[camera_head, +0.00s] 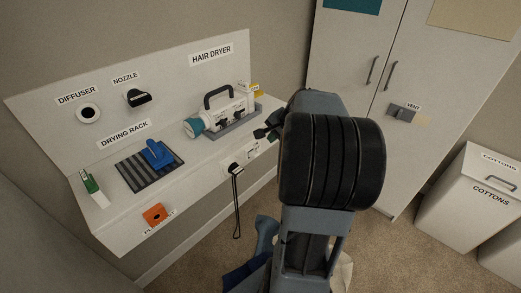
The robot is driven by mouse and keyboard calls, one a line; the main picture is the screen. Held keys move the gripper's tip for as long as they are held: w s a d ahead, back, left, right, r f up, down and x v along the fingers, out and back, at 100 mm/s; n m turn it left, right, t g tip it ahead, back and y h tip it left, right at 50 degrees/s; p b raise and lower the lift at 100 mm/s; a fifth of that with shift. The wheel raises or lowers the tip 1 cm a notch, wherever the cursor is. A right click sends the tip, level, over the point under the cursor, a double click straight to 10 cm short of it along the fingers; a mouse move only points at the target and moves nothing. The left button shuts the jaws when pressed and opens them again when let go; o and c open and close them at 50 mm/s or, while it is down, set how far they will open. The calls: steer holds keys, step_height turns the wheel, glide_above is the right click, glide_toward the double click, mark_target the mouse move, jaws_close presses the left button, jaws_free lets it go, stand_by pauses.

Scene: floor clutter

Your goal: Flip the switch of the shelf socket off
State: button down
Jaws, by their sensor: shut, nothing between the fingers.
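The shelf socket (253,152) is a small pale panel on the shelf's front face, right of centre. Its details are too small to read, so I cannot tell the switch's position. A black round piece (234,168) with a hanging dark cord loop (237,205) is just left of it. My gripper (263,133) shows as dark fingers at the shelf's right front edge, just above the socket. It is shut and empty. I cannot tell whether it touches anything. My arm hides the area to the right of the socket.
The hair dryer (224,113) sits in a grey tray on the white shelf (113,211). A blue tool (158,154) lies on a striped drying rack (140,174). An orange piece (154,214) is on the front face. Cabinets (345,60) and a cottons bin (470,205) stand right.

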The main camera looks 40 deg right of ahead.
mark_target(256, 156)
steer(key=x, duration=1.3)
steer(key=shift+w+f+b, duration=0.1)
steer(key=shift+f+b, duration=0.2)
steer(key=shift+b, duration=0.1)
steer(key=shift+a, duration=0.4)
steer(key=shift+d+f+b, duration=0.25)
steer(key=shift+d+b, duration=0.15)
steer(key=shift+b, duration=1.15)
steer(key=shift+f+t, duration=0.1)
steer(key=shift+t, duration=0.2)
